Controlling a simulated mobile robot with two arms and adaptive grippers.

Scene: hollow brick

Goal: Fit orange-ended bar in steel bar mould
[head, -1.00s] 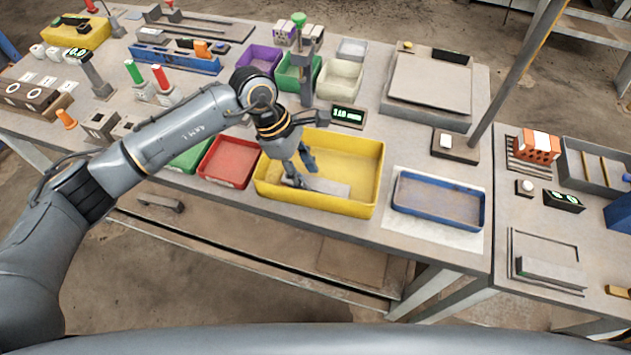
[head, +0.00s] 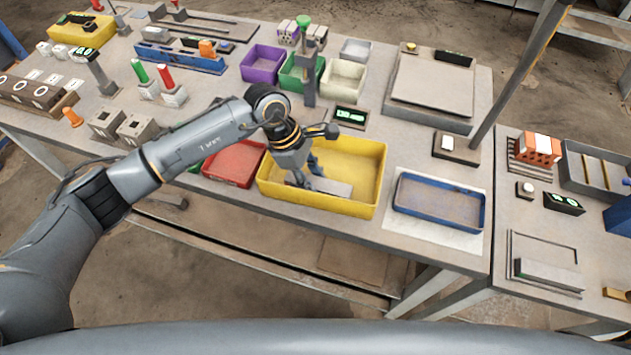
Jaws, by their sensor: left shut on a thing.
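My left gripper (head: 306,181) reaches down into the yellow tray (head: 372,173). Its fingers are shut at the left end of a flat grey bar (head: 333,188) lying low in the tray. No orange end shows on this bar; its left end is hidden by the fingers. I cannot tell for sure which piece is the steel bar mould. Two grey hollow blocks (head: 137,131) stand on the left of the bench, an orange peg (head: 72,117) beside them. My right gripper is not in view.
A red tray (head: 233,164) adjoins the yellow tray on the left, a blue tray (head: 438,202) lies to its right. Behind are green, purple and cream bins and a small display (head: 350,116). A post rises at the right. The side table holds an orange brick (head: 540,148).

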